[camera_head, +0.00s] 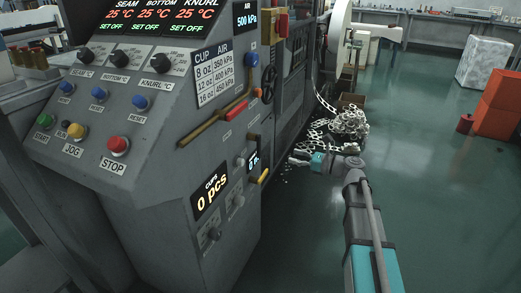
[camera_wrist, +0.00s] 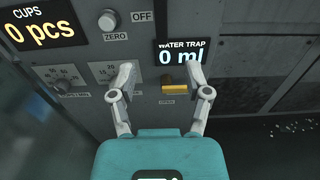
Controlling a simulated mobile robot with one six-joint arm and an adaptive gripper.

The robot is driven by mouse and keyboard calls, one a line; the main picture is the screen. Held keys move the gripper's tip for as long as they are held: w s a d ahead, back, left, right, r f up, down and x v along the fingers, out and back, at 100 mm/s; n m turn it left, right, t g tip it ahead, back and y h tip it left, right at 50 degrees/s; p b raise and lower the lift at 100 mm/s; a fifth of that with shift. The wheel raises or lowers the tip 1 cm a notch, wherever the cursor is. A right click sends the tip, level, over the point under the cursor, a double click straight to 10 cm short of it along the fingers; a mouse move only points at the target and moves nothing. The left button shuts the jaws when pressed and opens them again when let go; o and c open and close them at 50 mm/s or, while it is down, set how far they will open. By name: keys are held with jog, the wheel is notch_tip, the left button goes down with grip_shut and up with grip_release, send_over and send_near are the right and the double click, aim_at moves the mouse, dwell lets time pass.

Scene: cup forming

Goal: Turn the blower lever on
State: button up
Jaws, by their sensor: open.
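Contact is not visible. In the head view my gripper (camera_head: 297,158) is right of the machine's side panel.
The water trap display (camera_wrist: 180,54) reads 0 ml and the cups display (camera_wrist: 40,28) reads 0 pcs. A dial (camera_wrist: 112,72) and a zero button (camera_wrist: 108,20) are close by. Scrap strip (camera_head: 346,122) lies piled behind my gripper.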

aim_at(260, 148)
jog(key=x, duration=1.3)
jog(key=shift+w+a, duration=0.1)
jog(key=shift+a, duration=0.25)
grip_shut()
jog(key=shift+d+f, duration=0.1)
jog(key=shift+d, duration=0.15)
jog(key=shift+a, duration=0.45)
